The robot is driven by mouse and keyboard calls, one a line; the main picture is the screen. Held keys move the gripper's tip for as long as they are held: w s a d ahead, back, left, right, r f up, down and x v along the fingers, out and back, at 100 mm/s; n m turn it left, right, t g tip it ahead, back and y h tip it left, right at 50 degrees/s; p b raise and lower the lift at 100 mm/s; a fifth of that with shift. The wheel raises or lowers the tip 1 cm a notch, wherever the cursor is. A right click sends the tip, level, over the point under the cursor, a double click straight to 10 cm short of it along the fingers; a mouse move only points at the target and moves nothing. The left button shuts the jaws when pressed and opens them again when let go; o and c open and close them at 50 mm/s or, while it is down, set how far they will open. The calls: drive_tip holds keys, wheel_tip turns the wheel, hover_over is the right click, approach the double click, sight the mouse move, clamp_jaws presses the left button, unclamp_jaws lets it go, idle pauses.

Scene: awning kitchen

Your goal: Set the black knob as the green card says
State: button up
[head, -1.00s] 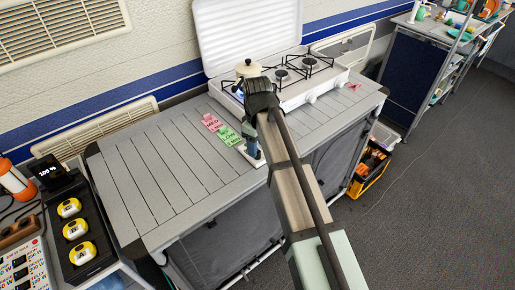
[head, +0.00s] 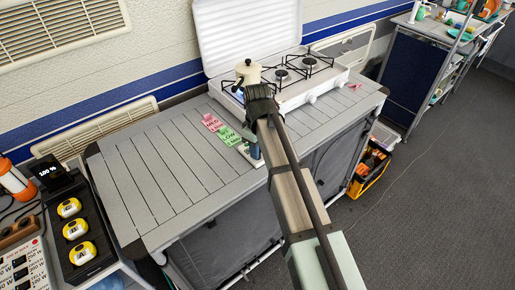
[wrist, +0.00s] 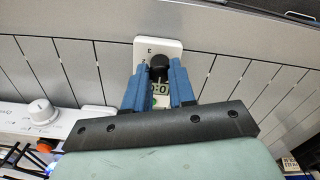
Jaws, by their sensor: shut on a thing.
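The black knob (wrist: 158,64) sits on a small white plate (wrist: 172,47) with dark markings, seen in the wrist view. A small display is partly visible below the knob, its digits half hidden. My gripper (wrist: 159,74) has its two blue fingers on either side of the knob, shut on it. In the head view my gripper (head: 254,152) is at the table's front edge, and the knob is hidden behind my arm. The green card (head: 228,136) lies on the table just left of it; its writing is too small to read surely.
A pink card (head: 212,122) lies beyond the green one. A white stove knob (wrist: 41,111) shows at left in the wrist view. The slatted table (head: 150,185) is clear to the left.

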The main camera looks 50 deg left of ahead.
clamp_jaws()
drive_tip(key=m, duration=1.3)
drive_tip(key=shift+m, duration=2.3)
